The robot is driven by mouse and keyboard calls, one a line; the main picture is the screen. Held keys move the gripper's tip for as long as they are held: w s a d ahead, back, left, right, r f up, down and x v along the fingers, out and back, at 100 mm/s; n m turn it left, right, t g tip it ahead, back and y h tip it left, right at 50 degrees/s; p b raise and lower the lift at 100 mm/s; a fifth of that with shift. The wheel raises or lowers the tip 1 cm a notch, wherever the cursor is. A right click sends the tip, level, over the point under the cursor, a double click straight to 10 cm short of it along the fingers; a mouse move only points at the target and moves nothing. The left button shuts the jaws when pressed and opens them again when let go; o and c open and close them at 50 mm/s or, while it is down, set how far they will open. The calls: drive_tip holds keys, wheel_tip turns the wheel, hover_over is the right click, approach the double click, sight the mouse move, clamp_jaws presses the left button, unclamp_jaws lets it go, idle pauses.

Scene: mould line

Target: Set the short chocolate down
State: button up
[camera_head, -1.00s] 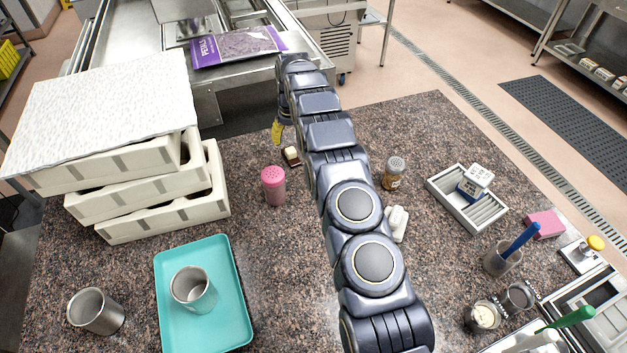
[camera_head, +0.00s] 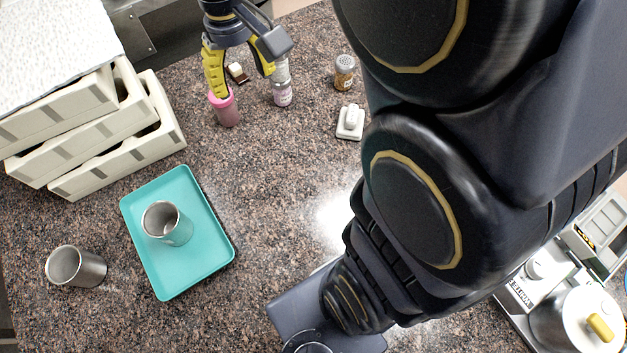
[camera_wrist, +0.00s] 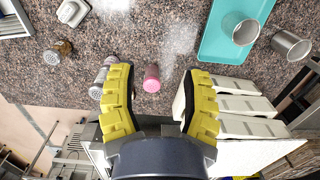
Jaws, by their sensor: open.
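A small brown and cream block (camera_head: 237,73) lies on the speckled counter (camera_head: 285,180), just beyond a pink shaker (camera_head: 227,112). It may be the short chocolate; it is too small to be sure. My gripper (camera_head: 242,84) is open, with its yellow fingers spread above the counter around the block's area in the head view. I see nothing held between the fingers. In the wrist view my gripper (camera_wrist: 154,68) is also open, and the pink shaker (camera_wrist: 152,80) shows beyond the gap. I cannot make out the block in the wrist view.
A pale shaker (camera_head: 282,84) stands close to the right finger. A teal tray (camera_head: 222,262) holds a metal cup (camera_head: 166,224); another cup (camera_head: 76,267) stands left. Stacked cream moulds (camera_head: 120,155) fill the upper left.

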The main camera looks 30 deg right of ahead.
drive_tip(key=shift+o, duration=1.3)
drive_tip(key=s, duration=1.8)
drive_tip(key=shift+a+f+g, duration=0.3)
drive_tip(key=shift+g, duration=0.1)
drive_tip(key=shift+s, duration=0.15)
drive_tip(key=w+a+f+m+t, duration=0.1)
drive_tip(key=w+a+m+t, duration=0.1)
drive_tip(key=w+m, duration=1.05)
drive_tip(key=m+t, duration=0.4)
drive_tip(key=m, duration=1.9)
hover_over(237, 69)
drive_tip(key=s, duration=0.3)
wheel_tip(237, 69, down, 22)
drive_tip(key=shift+w+a+r, duration=0.1)
drive_tip(key=shift+w+r, duration=0.05)
drive_tip(key=shift+r, duration=0.05)
drive_tip(key=shift+x, duration=1.05)
drive_tip(key=x, duration=0.4)
drive_tip(key=shift+d+f, duration=0.2)
drive_tip(key=shift+f, duration=0.05)
drive_tip(key=shift+w+f, duration=0.25)
drive_tip(key=shift+f, duration=0.15)
